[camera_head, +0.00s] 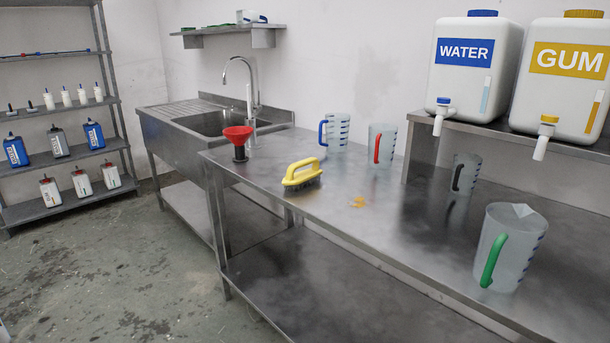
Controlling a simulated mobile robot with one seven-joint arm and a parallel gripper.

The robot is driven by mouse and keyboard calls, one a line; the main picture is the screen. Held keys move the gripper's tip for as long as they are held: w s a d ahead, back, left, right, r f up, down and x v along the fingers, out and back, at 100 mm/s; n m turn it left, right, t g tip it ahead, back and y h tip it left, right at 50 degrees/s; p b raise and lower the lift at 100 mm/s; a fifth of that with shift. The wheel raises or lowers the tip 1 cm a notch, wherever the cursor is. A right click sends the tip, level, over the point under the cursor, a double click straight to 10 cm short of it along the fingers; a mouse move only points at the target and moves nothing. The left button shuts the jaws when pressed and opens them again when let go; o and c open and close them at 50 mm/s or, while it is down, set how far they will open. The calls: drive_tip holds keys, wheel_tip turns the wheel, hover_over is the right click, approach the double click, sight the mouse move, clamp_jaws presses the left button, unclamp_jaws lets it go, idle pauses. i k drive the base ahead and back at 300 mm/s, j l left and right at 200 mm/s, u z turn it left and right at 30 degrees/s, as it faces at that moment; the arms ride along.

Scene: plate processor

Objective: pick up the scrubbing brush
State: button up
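The scrubbing brush (302,174) has a yellow handle and dark bristles. It lies bristles down on the steel table (345,200), close to the table's front edge. My gripper is not in view.
The red funnel (238,135) and jugs with blue (338,132), red (382,145), black (466,174) and green (508,250) handles stand on the table. WATER (463,62) and GUM (565,75) tanks are at right. A sink (215,122) adjoins at left; the floor (120,255) is open.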

sight(299, 179)
drive_tip(key=i+j+z, duration=0.1)
drive_tip(key=z, duration=0.25)
drive_tip(key=i+j+z, duration=0.1)
drive_tip(key=z, duration=0.2)
drive_tip(key=j+z, duration=0.35)
drive_tip(key=i+j+z, duration=0.2)
drive_tip(key=j, duration=0.25)
drive_tip(key=j+z, duration=0.2)
drive_tip(key=j, duration=0.25)
drive_tip(key=i+j, duration=0.1)
drive_tip(key=j, duration=0.45)
drive_tip(key=i+j+z, duration=0.1)
drive_tip(key=j, duration=0.4)
drive_tip(key=i+j, duration=0.5)
drive_tip(key=j, duration=0.1)
